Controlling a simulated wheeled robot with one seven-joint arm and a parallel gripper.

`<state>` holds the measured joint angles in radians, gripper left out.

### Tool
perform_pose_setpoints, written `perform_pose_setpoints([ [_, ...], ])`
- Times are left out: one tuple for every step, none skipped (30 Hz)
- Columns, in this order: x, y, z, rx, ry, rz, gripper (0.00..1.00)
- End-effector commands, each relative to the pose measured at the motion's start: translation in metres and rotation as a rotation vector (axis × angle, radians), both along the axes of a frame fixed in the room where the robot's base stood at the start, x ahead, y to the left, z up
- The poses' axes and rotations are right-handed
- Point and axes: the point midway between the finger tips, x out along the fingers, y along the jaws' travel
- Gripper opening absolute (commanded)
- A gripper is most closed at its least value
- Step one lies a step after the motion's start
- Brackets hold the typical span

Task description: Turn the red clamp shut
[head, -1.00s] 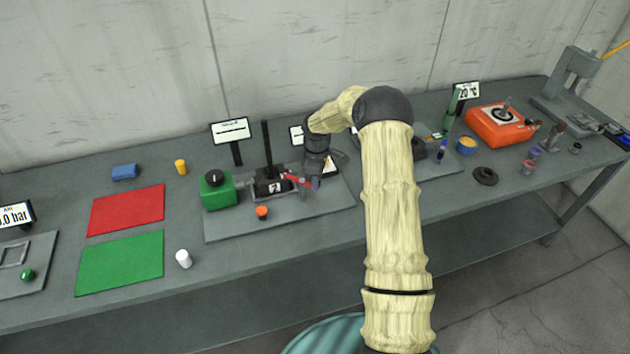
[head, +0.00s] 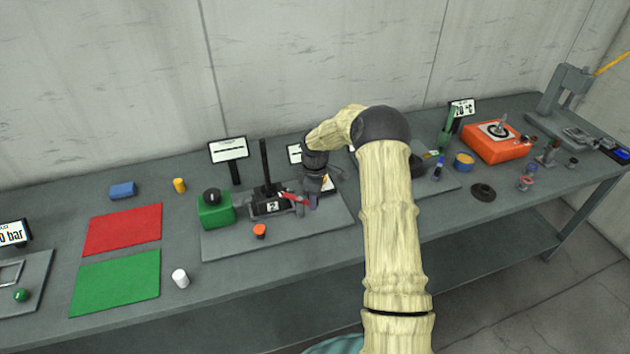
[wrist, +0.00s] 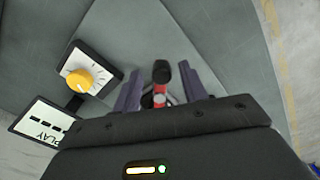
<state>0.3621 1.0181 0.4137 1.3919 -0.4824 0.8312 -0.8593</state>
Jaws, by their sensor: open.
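The red clamp (head: 292,197) is a small red arm on the black block of a fixture, on the grey plate in the middle of the bench. In the wrist view its red bar (wrist: 160,92) with a black knob-like end shows between my fingers. My gripper (head: 314,203) reaches down at the clamp's right end. In the wrist view my gripper (wrist: 159,72) is open, with one purple finger on each side of the red bar. I cannot tell whether either finger touches it. My wrist and palm hide part of the fixture.
A green box with a black knob (head: 215,210) stands left of the fixture, by a tall black post (head: 265,160). An orange-topped button (head: 260,231) is in front. A yellow dial (wrist: 80,80) is near my fingers. Red (head: 122,229) and green (head: 115,283) mats lie left.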

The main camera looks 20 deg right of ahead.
Motion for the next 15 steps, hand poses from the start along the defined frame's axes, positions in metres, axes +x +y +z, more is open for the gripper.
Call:
perform_pose_setpoints([
  [0.001,0.0,0.004,-0.001,-0.003,0.0,0.43],
  [0.001,0.0,0.006,-0.001,-0.003,0.0,0.43],
  [0.001,0.0,0.011,-0.001,-0.004,-0.001,0.43],
  [0.001,0.0,0.016,-0.001,-0.004,-0.001,0.43],
  [0.001,0.0,0.02,-0.001,-0.004,-0.001,0.43],
  [0.001,0.0,0.027,-0.001,-0.005,-0.001,0.43],
  [0.001,0.0,0.033,-0.001,-0.005,-0.001,0.43],
  [0.001,0.0,0.039,-0.001,-0.006,-0.001,0.43],
  [0.001,0.0,0.047,-0.001,-0.006,0.0,0.43],
  [0.001,0.0,0.053,0.0,-0.007,-0.001,0.43],
  [0.001,0.0,0.059,-0.001,-0.005,-0.002,0.43],
  [0.001,-0.001,0.067,-0.001,-0.006,-0.002,0.43],
  [0.001,-0.001,0.073,-0.002,-0.005,-0.001,0.43],
  [0.001,0.0,0.079,-0.001,-0.006,-0.001,0.43],
  [0.001,0.001,0.087,-0.001,-0.005,0.0,0.43],
])
